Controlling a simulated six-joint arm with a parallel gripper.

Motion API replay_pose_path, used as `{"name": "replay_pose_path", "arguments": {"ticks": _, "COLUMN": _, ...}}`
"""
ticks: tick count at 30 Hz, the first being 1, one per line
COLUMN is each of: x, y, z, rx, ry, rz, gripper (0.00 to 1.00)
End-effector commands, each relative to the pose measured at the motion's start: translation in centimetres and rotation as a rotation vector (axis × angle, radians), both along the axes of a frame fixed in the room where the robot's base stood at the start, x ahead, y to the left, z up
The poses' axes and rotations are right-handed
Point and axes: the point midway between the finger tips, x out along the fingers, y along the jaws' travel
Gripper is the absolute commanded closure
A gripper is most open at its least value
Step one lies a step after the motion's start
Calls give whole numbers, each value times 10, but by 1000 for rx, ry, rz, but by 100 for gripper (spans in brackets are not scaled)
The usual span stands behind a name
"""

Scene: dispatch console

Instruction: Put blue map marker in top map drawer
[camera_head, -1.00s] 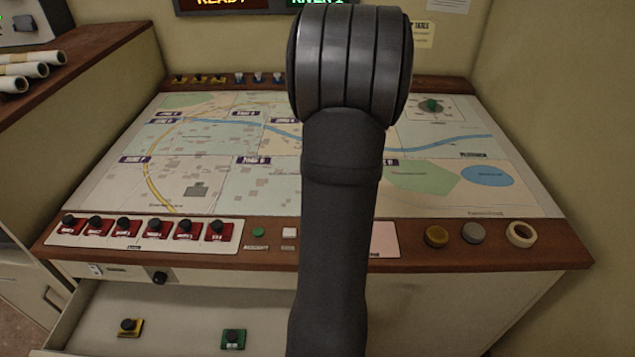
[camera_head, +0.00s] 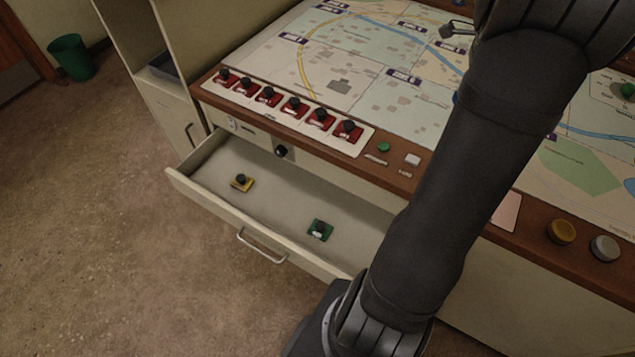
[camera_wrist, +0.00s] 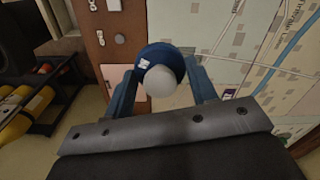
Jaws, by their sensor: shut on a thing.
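The blue map marker (camera_wrist: 178,55), round and dark blue with a pale rounded top, sits between the fingers of my gripper (camera_wrist: 163,72) in the wrist view. My gripper is shut on it, above the desk. In the head view my arm hides the marker. The top map drawer (camera_head: 207,208) stands pulled open below the desk's front edge. My arm covers the drawer's right end.
Red switches (camera_head: 295,106) line the desk edge above the drawer, with a green button (camera_head: 384,147) beside them. The map (camera_head: 330,60) covers the desktop. The drawer floor between the two markers is clear. Yellow cylinders (camera_wrist: 30,108) lie in a rack at the wrist view's left.

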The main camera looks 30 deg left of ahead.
Motion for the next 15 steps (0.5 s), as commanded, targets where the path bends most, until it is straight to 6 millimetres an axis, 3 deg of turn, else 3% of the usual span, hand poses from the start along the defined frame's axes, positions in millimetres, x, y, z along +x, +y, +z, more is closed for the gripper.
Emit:
{"name": "replay_pose_path", "arguments": {"ticks": 3, "x": -7, "y": 50, "z": 0, "rx": 0, "ry": 0, "rz": 131, "gripper": 75}}
{"name": "replay_pose_path", "arguments": {"ticks": 8, "x": -24, "y": 112, "z": 0, "rx": 0, "ry": 0, "rz": 304, "gripper": 75}}
{"name": "replay_pose_path", "arguments": {"ticks": 15, "x": -63, "y": 200, "z": 0, "rx": 1, "ry": -1, "rz": 564, "gripper": 75}}
